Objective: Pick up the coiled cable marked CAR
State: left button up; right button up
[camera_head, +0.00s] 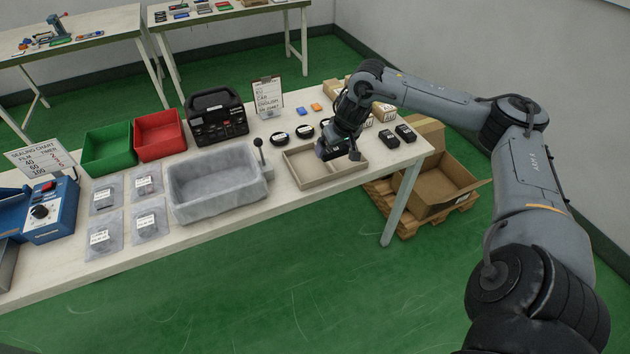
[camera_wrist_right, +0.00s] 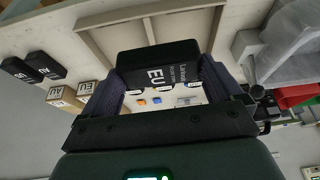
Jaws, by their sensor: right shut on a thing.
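Several black coiled cables with pale labels lie on the table; the left one (camera_head: 280,138) and its neighbour (camera_head: 305,131) show beside the right arm. Their labels are too small to read, so I cannot tell which is marked CAR. They also show small between the fingers in the right wrist view (camera_wrist_right: 165,86). My right gripper (camera_head: 340,150) is shut on a black block marked EU (camera_wrist_right: 157,73), above the beige divided tray (camera_head: 325,183). The tray also shows in the wrist view (camera_wrist_right: 97,43). My left gripper is out of view.
A card (camera_head: 268,96) reading EU, CAR, ENGLISH stands behind the cables. Two black blocks (camera_head: 396,135) lie right of the arm. A grey basin (camera_head: 215,205) with a lever is left of the tray. Blue and orange pieces (camera_head: 309,109) lie behind.

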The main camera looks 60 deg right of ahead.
jog(key=shift+s+d+f+b, duration=0.2)
jog(key=shift+s+d+b, duration=0.1)
jog(key=shift+d+b, duration=0.15)
jog(key=shift+s+d+f+b, duration=0.2)
jog(key=shift+s+d+b, duration=0.15)
jog(key=shift+d, duration=0.55)
jog(key=shift+w, duration=0.15)
jog(key=w+f, duration=0.2)
jog(key=w, duration=0.1)
jog(key=w+a+f+b, duration=0.1)
jog(key=w+f, duration=0.1)
jog(key=w, duration=0.2)
jog(key=w+f, duration=0.2)
jog(key=w, duration=0.1)
jog(key=shift+w+a+f+b, duration=0.35)
jog(key=shift+w, duration=0.05)
jog(key=shift+f+b, duration=0.95)
jog(key=shift+f, duration=1.1)
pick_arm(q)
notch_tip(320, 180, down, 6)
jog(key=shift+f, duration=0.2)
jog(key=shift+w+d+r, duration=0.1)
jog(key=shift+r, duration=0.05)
pick_arm(e)
jog(key=o, duration=0.8)
jog(key=shift+f, duration=0.1)
jog(key=shift+o, duration=0.2)
